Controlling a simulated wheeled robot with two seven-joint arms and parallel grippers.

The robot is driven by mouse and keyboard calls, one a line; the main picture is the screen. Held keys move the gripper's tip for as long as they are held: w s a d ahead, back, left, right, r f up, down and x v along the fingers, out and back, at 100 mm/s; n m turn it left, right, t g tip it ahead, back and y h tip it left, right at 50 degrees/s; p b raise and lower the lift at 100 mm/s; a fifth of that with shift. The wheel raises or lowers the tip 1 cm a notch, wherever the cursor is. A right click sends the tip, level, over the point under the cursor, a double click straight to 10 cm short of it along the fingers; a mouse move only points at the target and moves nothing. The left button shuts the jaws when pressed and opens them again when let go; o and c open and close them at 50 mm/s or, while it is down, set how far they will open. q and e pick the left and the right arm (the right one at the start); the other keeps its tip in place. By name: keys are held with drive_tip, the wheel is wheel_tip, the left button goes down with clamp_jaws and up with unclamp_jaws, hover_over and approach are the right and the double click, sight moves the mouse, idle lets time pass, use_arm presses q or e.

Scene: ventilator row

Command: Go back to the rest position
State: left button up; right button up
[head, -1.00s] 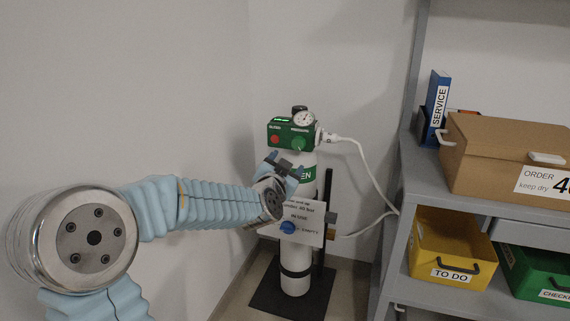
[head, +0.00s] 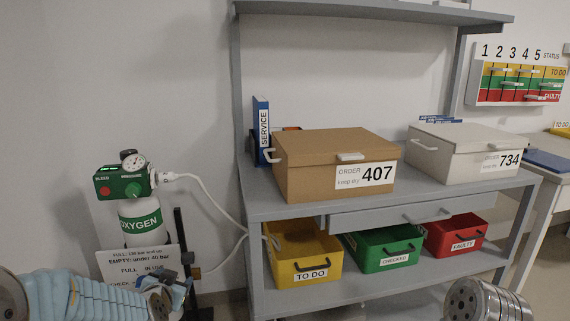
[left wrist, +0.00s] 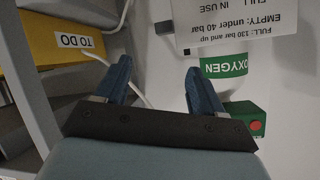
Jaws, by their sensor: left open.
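My left gripper (head: 172,290) is low at the left of the head view, in front of the lower part of the oxygen cylinder (head: 140,222) and its hanging sign. In the left wrist view its two blue fingers (left wrist: 160,85) are spread apart with nothing between them. That view is upside down and shows the cylinder (left wrist: 222,68) and its sign beyond the fingers. The cylinder has a green regulator block (head: 122,182) with a gauge on top. A metal part of my right arm shows at the bottom right, but my right gripper is out of view.
A grey shelf unit (head: 380,210) stands right of the cylinder, with order boxes 407 (head: 310,165) and 734 (head: 440,150) on top. Yellow (head: 305,250), green (head: 385,248) and red (head: 455,236) bins sit below. A white hose (head: 215,205) runs from the regulator toward the shelf.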

use_arm(q)
drive_tip(key=s+d+f+g+h, duration=0.1)
drive_tip(key=s+d+f+g, duration=0.15)
drive_tip(key=f, duration=0.45)
drive_tip(key=s+d+f+g+h, duration=0.1)
drive_tip(key=s+d+f, duration=0.15)
drive_tip(key=f, duration=0.55)
drive_tip(key=s+d+f+n+g+h, duration=0.2)
drive_tip(key=s+d+f+g, duration=0.2)
drive_tip(key=s+f, duration=0.5)
drive_tip(key=s+d+f+n+g+h, duration=0.2)
drive_tip(key=s+d+f+g, duration=0.2)
drive_tip(key=s+d+f, duration=0.4)
drive_tip(key=s+d, duration=0.1)
drive_tip(key=s, duration=0.4)
drive_tip(key=shift+s+f+g, duration=0.3)
drive_tip(key=shift+f+g, duration=0.05)
drive_tip(key=shift+f, duration=0.05)
